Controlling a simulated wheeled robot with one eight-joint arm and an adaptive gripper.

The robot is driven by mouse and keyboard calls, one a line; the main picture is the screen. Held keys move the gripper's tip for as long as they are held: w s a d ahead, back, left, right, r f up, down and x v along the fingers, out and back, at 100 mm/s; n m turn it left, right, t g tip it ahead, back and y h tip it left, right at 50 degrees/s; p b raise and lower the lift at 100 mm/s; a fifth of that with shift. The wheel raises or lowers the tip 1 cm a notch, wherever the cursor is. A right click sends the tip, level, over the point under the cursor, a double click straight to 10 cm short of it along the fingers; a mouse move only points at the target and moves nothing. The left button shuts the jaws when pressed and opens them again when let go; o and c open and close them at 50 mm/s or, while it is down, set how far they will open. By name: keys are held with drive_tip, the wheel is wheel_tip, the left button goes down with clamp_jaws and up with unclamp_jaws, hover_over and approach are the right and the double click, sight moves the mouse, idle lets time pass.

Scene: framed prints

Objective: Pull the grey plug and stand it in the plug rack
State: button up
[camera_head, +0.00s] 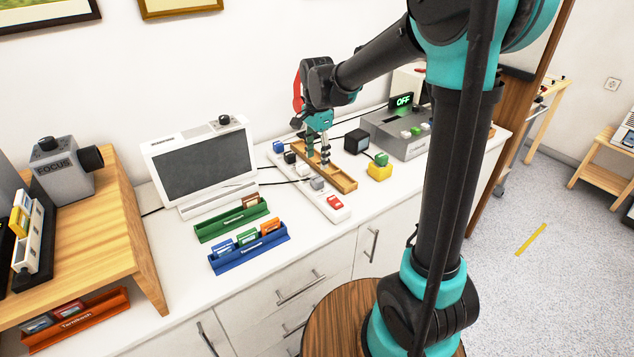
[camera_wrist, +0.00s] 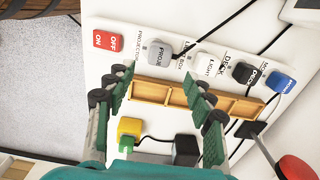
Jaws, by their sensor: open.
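The grey plug (camera_wrist: 159,54) sits in the white power strip (camera_wrist: 130,49), beside its red switch, with a label reading "PROJE…" partly visible. It also shows in the head view (camera_head: 317,184). The wooden plug rack (camera_wrist: 176,92) lies alongside the strip and looks empty where visible; its near end shows in the head view (camera_head: 343,182). My gripper (camera_wrist: 160,83) is open and empty, pointing down above the rack. In the head view my gripper (camera_head: 318,163) hides part of the rack. The grey plug is off to one side of the fingers.
White, black and blue plugs (camera_wrist: 284,82) stand along the same strip. A yellow block with a green plug (camera_head: 379,168) and a black cube (camera_head: 356,142) are right of the rack. A grey box with an OFF display (camera_head: 400,125) stands behind. Card trays (camera_head: 248,250) lie left.

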sight(317, 177)
drive_tip(key=shift+f, duration=4.4)
drive_tip(key=shift+c, duration=0.5)
clamp_jaws()
drive_tip(key=shift+r, duration=0.1)
drive_tip(key=shift+r, duration=2.9)
